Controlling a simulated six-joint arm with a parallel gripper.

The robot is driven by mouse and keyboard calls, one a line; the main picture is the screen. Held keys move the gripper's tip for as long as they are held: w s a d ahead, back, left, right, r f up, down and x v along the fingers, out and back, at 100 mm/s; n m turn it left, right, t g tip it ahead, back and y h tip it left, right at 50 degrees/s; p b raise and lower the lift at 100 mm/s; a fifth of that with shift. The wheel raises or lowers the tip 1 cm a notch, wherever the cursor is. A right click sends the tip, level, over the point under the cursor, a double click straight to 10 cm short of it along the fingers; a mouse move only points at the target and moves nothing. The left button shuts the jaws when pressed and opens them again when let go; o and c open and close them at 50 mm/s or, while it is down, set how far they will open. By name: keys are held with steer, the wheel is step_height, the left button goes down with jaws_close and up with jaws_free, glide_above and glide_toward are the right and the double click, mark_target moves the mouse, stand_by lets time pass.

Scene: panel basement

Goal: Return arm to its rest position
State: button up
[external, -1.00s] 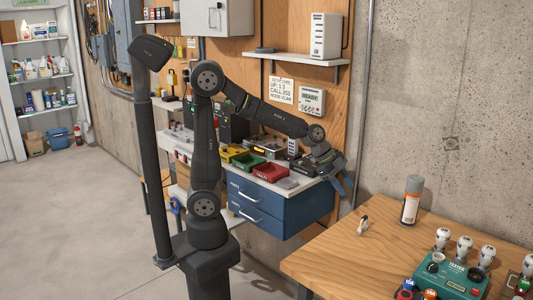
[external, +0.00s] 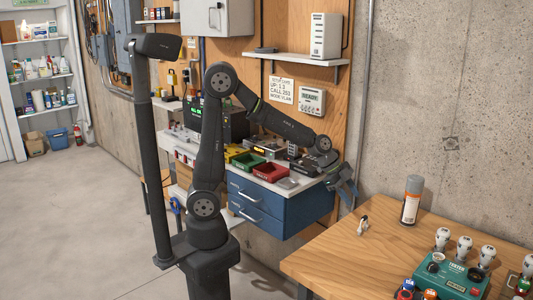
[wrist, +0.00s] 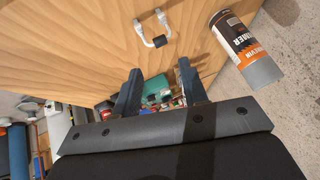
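My arm stands at the centre of the external view, its upper link upright and its forearm reaching right and down. My gripper (external: 346,192) hangs off the right end of the blue drawer cabinet, near the far left edge of the wooden table. In the wrist view its two dark fingers (wrist: 158,82) are spread apart with nothing held between them. Beyond the fingertips lie the wooden surface and blurred, colourful small items.
On the wooden table (external: 320,255) are a spray can (external: 411,200), a small white clip-like item (external: 363,225) and a green tester box (external: 450,275). The blue drawer cabinet (external: 275,208) carries red and green bins. A concrete wall stands behind.

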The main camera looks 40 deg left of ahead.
mark_target(366, 216)
steer(key=x, duration=0.7)
steer(key=shift+a+r, duration=0.1)
steer(key=shift+r, duration=0.6)
